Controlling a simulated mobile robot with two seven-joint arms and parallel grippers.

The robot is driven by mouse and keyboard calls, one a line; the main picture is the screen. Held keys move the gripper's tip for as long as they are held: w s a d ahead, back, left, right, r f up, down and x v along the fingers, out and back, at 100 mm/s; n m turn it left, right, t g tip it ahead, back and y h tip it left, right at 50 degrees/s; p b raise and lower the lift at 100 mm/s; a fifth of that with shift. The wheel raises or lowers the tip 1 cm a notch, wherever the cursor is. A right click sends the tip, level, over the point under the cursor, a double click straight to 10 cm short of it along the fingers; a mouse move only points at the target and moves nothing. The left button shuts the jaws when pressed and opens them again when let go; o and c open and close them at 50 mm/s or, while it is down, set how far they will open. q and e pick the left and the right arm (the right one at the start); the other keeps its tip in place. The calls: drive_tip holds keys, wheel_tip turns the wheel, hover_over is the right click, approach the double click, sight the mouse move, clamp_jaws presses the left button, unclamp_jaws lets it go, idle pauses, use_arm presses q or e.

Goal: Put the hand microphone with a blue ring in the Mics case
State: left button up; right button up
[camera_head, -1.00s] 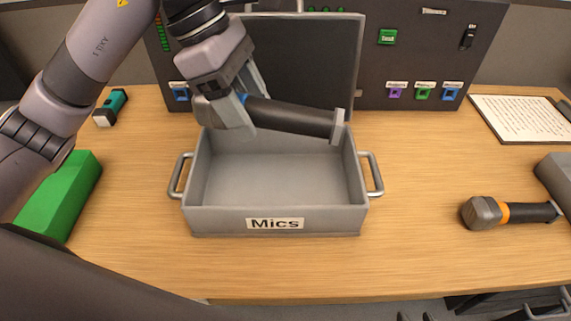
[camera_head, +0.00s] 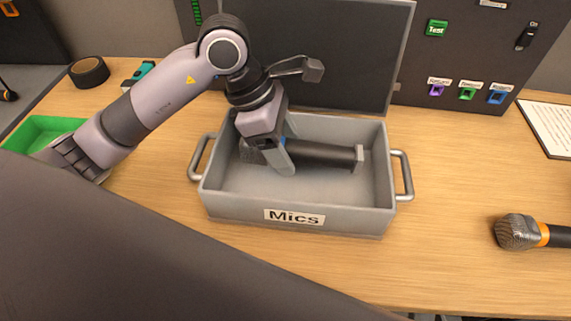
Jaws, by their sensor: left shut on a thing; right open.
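The grey Mics case (camera_head: 225,203) stands open on the wooden table, with its label on the front wall and its lid raised at the back. My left gripper (camera_head: 283,160) reaches down into the case, shut on the hand microphone with a blue ring (camera_head: 325,154). The microphone lies about level inside the case walls, its black handle pointing right. Its head is partly hidden behind the gripper, and a bit of blue shows at the jaws. I cannot tell whether it touches the case floor. My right gripper is not in view.
A microphone with an orange ring (camera_head: 520,232) lies at the right. A green tray (camera_head: 40,130), a roll of black tape (camera_head: 89,72) and a teal-and-black item (camera_head: 138,75) are at the left. A panel with a Test button (camera_head: 436,28) stands behind.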

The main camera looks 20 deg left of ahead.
sight(286, 178)
use_arm(q)
drive_tip(key=shift+f, duration=2.7)
drive_tip(key=shift+f+b, duration=0.2)
drive_tip(key=shift+b, duration=0.1)
drive_tip(key=o, duration=1.3)
drive_tip(key=shift+c, duration=0.2)
drive_tip(key=shift+r, duration=0.1)
drive_tip(key=shift+r, duration=0.15)
drive_tip(key=v, duration=1.2)
drive_tip(key=shift+p, duration=0.35)
